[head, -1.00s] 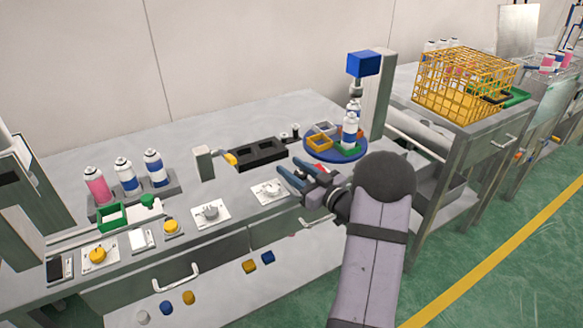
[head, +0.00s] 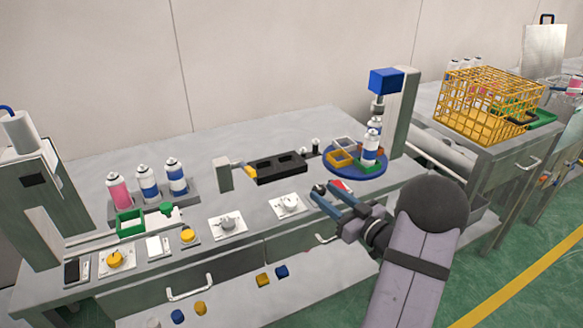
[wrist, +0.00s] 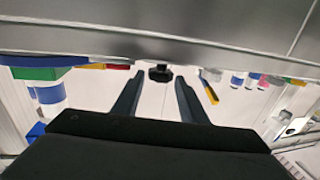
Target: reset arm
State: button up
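My gripper (head: 327,200) is over the front edge of the workbench in the head view, its two blue-grey fingers pointing left and up. The fingers are apart with nothing visible between them. They also show spread and empty in the wrist view (wrist: 157,92). My arm reaches in from the lower right. A blue round turntable (head: 354,167) behind the gripper bears white-and-blue cans (head: 370,146) under a blue-headed crimping post (head: 386,82).
Pink and blue cans (head: 148,183) stand in a grey rack at left. A black block (head: 277,168) lies at the bench's middle. Knobs and dials (head: 228,224) line the front edge. A yellow wire basket (head: 490,100) stands on the right table.

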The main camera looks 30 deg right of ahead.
aim_at(314, 188)
jog(key=shift+r, duration=0.1)
